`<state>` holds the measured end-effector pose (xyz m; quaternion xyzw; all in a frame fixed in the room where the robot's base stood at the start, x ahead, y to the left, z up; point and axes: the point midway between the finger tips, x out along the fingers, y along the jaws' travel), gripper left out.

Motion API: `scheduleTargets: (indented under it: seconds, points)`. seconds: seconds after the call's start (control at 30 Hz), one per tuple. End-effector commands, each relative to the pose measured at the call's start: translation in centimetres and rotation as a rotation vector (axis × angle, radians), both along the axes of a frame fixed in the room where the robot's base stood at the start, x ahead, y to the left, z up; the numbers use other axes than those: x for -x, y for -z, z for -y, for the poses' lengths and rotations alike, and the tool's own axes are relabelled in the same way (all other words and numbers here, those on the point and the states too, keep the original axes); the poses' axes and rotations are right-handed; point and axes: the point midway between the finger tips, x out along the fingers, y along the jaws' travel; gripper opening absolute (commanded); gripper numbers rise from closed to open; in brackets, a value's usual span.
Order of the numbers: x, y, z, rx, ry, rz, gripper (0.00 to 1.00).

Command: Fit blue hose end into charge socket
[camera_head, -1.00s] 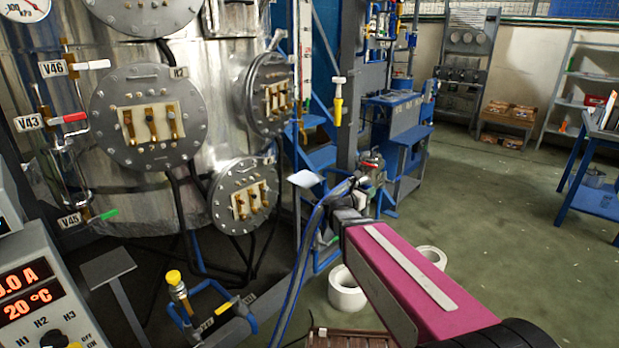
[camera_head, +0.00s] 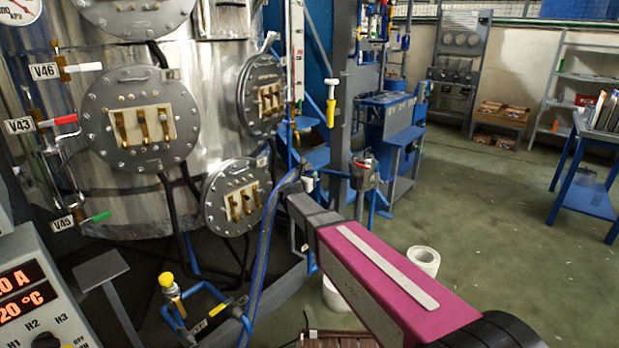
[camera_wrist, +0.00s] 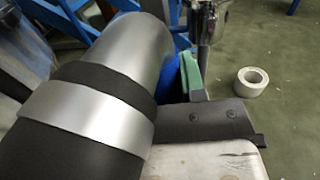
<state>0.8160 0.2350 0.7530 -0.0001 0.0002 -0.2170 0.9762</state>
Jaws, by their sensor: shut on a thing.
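The blue hose (camera_head: 265,238) rises in the head view from the lower middle to my gripper (camera_head: 298,192), at the tip of my magenta arm. My gripper is shut on the hose near its upper end, beside the lower right flange of the metal vessel; the arm and hose hide the exact grip. In the wrist view a big silver and black cylinder (camera_wrist: 110,75) fills the left, with a little blue behind it and a green finger pad (camera_wrist: 190,76) to its right. I cannot pick out the charge socket for sure; the hose end's tip is not clear.
The silver vessel (camera_head: 215,105) with bolted flanges and valves stands at the left. A yellow-capped valve (camera_head: 168,282) on blue piping and a control box (camera_head: 35,285) are low in front. White rolls (camera_head: 423,260) lie on the floor; open floor is at the right.

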Motion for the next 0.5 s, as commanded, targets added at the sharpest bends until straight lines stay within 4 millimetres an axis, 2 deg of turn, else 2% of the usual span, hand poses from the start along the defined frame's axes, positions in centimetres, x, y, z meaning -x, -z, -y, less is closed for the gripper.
scheduleTargets:
  seconds: [0.27, 0.5]
  points:
    - [0.1, 0.5, 0.0, 0.0, 0.001, 0.0, 0.01]
    - [0.0, 2.3, 0.0, 0.0, 0.001, -0.001, 0.01]
